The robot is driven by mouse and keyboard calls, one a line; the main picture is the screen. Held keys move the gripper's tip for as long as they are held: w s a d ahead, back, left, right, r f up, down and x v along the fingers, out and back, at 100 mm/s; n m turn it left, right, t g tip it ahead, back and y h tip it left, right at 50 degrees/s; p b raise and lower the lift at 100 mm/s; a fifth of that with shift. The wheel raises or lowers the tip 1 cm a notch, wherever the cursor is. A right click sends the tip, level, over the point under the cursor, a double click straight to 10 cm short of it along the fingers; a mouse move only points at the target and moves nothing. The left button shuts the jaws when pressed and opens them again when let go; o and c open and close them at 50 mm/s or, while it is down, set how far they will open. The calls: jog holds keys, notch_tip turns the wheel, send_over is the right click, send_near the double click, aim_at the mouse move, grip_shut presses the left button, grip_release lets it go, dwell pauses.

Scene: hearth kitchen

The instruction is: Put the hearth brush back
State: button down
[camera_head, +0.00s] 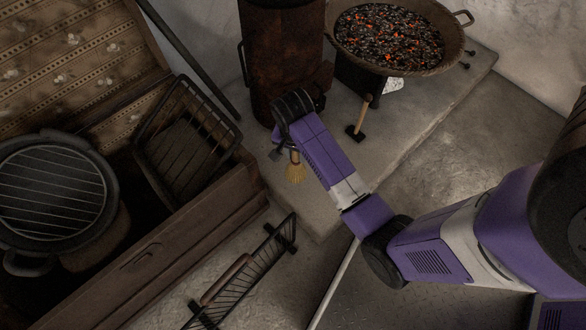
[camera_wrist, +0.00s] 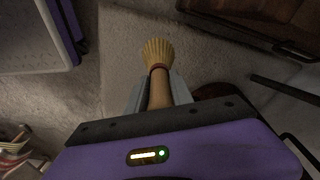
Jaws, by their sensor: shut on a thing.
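The hearth brush (camera_head: 296,172) has straw-coloured bristles and shows below my arm in the head view, over the pale hearth slab (camera_head: 330,195). In the wrist view the brush (camera_wrist: 157,52) points away from my gripper, with a dark red band at the base of its bristles and a wooden handle. My gripper (camera_head: 283,150) is shut on the handle, seen between the fingers in the wrist view (camera_wrist: 155,95). My arm hides part of the brush in the head view. I cannot tell whether the bristles touch the slab.
A rusty stove (camera_head: 280,60) stands just behind my gripper. A pan of glowing coals (camera_head: 390,38) is at the back right, with a small mallet-like tool (camera_head: 360,117) below it. A wooden chest (camera_head: 190,225) with a wire basket (camera_head: 185,140) is left. A black rack (camera_head: 245,275) lies in front.

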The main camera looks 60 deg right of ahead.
aim_at(294, 163)
notch_tip(294, 163, down, 15)
jog(key=b, duration=0.6)
jog(key=c, duration=1.1)
grip_release()
jog(key=r+p, duration=0.1)
jog(key=r, duration=0.3)
jog(key=a+r+p, duration=0.1)
jog(key=r+p, duration=0.1)
jog(key=r, duration=0.2)
jog(key=r+p, duration=0.2)
jog(key=r, duration=0.2)
jog(key=shift+s+a+r, duration=0.1)
jog(key=shift+s+a, duration=0.1)
jog(key=shift+a, duration=0.05)
